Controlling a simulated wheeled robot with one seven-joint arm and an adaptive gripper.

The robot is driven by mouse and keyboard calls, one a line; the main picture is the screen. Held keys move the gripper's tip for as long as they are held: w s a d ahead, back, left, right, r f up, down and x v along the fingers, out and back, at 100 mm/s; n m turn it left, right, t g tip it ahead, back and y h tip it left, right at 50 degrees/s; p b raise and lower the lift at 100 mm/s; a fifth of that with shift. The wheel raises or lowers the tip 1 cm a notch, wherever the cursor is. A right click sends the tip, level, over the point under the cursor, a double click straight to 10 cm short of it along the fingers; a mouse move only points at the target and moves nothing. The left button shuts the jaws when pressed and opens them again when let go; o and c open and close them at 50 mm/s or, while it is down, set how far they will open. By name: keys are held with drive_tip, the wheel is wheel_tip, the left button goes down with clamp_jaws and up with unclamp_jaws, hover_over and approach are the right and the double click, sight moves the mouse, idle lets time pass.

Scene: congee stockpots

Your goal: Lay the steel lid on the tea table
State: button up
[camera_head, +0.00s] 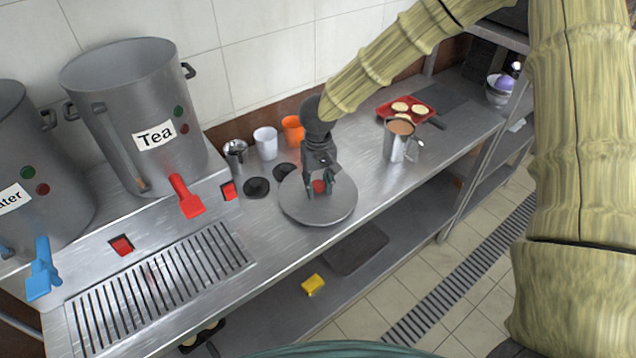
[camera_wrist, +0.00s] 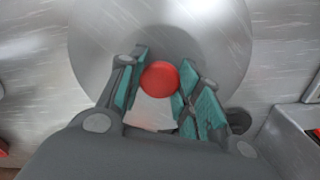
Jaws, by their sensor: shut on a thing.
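The round steel lid (camera_head: 317,205) is at or just above the steel counter top (camera_head: 365,178), to the right of the Tea pot; I cannot tell whether it touches. It looks about level. My gripper (camera_head: 320,187) points down over its middle and is shut on its red knob. In the wrist view the red knob (camera_wrist: 160,79) sits between the teal pads of my gripper (camera_wrist: 158,82), with the grey lid (camera_wrist: 205,45) spread out beyond. The Tea pot (camera_head: 140,110) stands open at the upper left, with a red tap.
A steel cup (camera_head: 235,153), a white cup (camera_head: 266,143), an orange cup (camera_head: 293,130) and black discs (camera_head: 256,187) are behind and left of the lid. A steel jug (camera_head: 399,142) and a red tray (camera_head: 400,111) stand right. A drain grate (camera_head: 160,285) lies front left.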

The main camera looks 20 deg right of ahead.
sight(319, 185)
drive_tip(key=shift+f, duration=0.2)
drive_tip(key=o, duration=1.2)
drive_tip(key=shift+f, duration=0.1)
drive_tip(key=shift+s, duration=0.1)
wheel_tip(319, 185, up, 12)
drive_tip(key=shift+r+b, duration=0.1)
drive_tip(key=shift+b, duration=0.55)
